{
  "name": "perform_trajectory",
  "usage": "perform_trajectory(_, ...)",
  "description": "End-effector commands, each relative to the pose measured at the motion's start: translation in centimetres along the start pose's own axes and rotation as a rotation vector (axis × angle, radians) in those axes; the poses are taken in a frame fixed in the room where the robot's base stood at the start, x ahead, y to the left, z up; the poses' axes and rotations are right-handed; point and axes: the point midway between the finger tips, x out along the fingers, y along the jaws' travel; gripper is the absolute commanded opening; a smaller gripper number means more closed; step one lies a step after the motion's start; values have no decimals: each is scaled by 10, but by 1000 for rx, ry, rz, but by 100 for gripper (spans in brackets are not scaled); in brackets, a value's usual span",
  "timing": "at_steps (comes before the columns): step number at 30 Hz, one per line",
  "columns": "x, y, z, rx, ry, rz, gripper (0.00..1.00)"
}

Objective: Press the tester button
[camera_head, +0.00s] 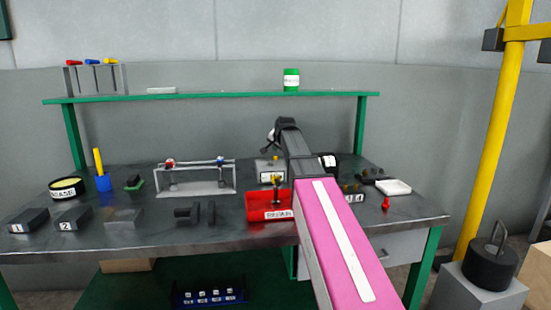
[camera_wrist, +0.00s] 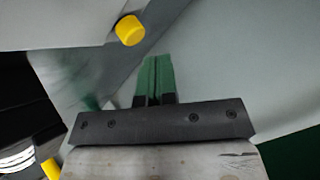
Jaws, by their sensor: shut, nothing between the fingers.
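The tester is most likely the small grey box (camera_head: 262,164) with a yellow part on its front, at the back middle of the bench in the head view. In the wrist view a round yellow button (camera_wrist: 129,30) stands out from a pale grey surface. My gripper (camera_wrist: 156,62) is shut and empty, its two green fingers side by side. Its tips lie below and slightly right of the yellow button in the picture, apart from it. In the head view my arm's dark end is above and behind the grey box; the fingers cannot be made out there.
A red bin (camera_head: 257,205) labelled REPAIR stands in front of the grey box, close to my arm. A metal rack (camera_head: 196,181) is to the left. The bench's front middle-left is cluttered with dark blocks.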

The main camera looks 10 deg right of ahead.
Motion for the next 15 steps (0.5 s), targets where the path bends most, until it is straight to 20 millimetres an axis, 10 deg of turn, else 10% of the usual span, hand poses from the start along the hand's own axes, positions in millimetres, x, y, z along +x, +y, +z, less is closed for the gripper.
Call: perform_trajectory(15,-29,-22,-22,0,1,0,0)
